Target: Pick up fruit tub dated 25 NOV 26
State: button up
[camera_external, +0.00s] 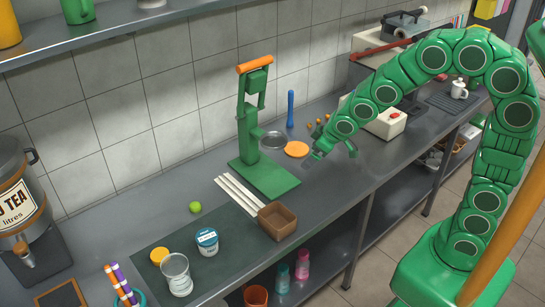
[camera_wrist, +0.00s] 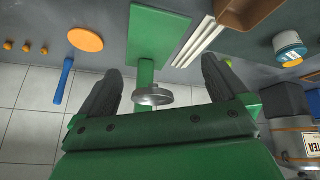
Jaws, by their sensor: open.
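My gripper (camera_external: 335,153) is open and empty above the counter, right of the green press and far from the tub. In the wrist view the two dark fingers (camera_wrist: 162,72) stand wide apart.
The green press (camera_external: 258,150) stands between my gripper and the tub. White sticks (camera_external: 238,196), a brown box (camera_external: 277,220), a metal can (camera_external: 176,273) and a green ball (camera_external: 195,207) lie around the tub. A tea dispenser (camera_external: 22,205) stands at far left.

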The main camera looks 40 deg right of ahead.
jog(key=w+a+f+n+t+y, duration=0.1)
jog(key=w+a, duration=0.1)
jog(key=a, duration=0.2)
jog(key=w+a+f+n+y, duration=0.1)
jog(key=w+a+f, duration=0.15)
jog(key=a, duration=0.25)
jog(key=n+y, duration=0.4)
jog(key=y, duration=0.4)
send_over(215, 235)
jog(key=d, duration=0.2)
notch_tip(215, 235, down, 5)
jog(key=shift+s+a+f, duration=0.1)
jog(key=shift+s+f, duration=0.1)
jog(key=shift+f, duration=1.1)
jog(key=shift+s+a+f, duration=0.1)
jog(key=shift+s+f, duration=0.1)
jog(key=shift+f, duration=1.1)
jog(key=shift+w+a+f, duration=0.2)
jog(key=shift+a+f, duration=0.15)
jog(key=shift+f, duration=0.25)
jog(key=shift+w+a+f, duration=0.2)
jog(key=shift+a+f, duration=0.15)
jog(key=shift+f, duration=0.25)
jog(key=shift+w+a+f, duration=0.3)
jog(key=shift+a+f, duration=0.05)
jog(key=shift+a, duration=0.15)
jog(key=shift+c, duration=0.2)
jog(key=shift+r, duration=0.1)
jog(key=c, duration=1.2)
